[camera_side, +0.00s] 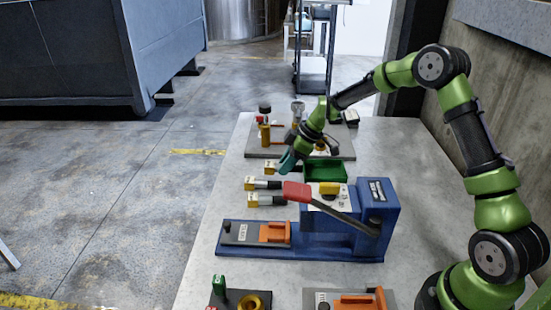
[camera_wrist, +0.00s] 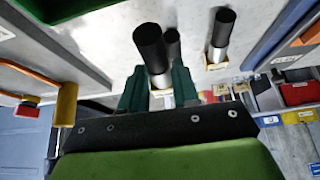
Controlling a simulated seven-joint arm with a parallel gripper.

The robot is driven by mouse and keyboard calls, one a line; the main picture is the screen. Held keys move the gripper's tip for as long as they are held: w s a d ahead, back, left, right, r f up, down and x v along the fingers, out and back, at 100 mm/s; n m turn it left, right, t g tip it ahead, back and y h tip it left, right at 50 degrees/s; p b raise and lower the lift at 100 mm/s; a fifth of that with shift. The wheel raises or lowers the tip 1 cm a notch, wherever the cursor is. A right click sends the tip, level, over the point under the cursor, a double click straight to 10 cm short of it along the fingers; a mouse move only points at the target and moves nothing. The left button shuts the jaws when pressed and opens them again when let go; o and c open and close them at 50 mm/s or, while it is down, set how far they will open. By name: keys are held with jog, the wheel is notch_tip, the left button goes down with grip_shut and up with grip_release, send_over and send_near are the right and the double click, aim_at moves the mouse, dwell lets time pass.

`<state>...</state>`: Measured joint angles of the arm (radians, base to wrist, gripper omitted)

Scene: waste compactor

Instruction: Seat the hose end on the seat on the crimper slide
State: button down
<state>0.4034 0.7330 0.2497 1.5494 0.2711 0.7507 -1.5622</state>
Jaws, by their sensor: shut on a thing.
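The crimper (camera_side: 345,215) is a blue machine on the table with a red-handled lever (camera_side: 297,191). Its slide (camera_side: 240,232) extends to the left, with an orange piece (camera_side: 275,232) on its grey top; I cannot tell which part is the seat. My gripper (camera_side: 288,162) is beyond the crimper, shut on a hose end with a black sleeve (camera_wrist: 150,45) and silver fitting. Its fingers (camera_wrist: 158,90) flank the fitting in the wrist view. Two similar hose ends (camera_side: 268,184) (camera_side: 270,200) with yellow blocks lie nearer, apart from the gripper.
A green tray (camera_side: 340,168) stands just right of my gripper. A grey plate with upright fittings (camera_side: 265,135) is behind it. More fixtures, including an orange clamp (camera_side: 362,303), stand at the front edge. The table (camera_side: 215,195) is bare left of the hose ends.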

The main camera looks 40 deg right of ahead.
aim_at(273, 162)
jog(key=w, duration=0.5)
jog(key=shift+w+d+f, duration=0.15)
jog(key=shift+d+f, duration=0.05)
jog(key=shift+f, duration=0.05)
jog(key=shift+w+f, duration=0.3)
jog(key=shift+w, duration=0.45)
notch_tip(273, 162, down, 2)
jog(key=shift+s+f, duration=0.1)
jog(key=shift+f, duration=0.2)
jog(key=shift+f, duration=0.15)
jog(key=shift+f, duration=0.25)
jog(key=c, duration=0.8)
grip_release()
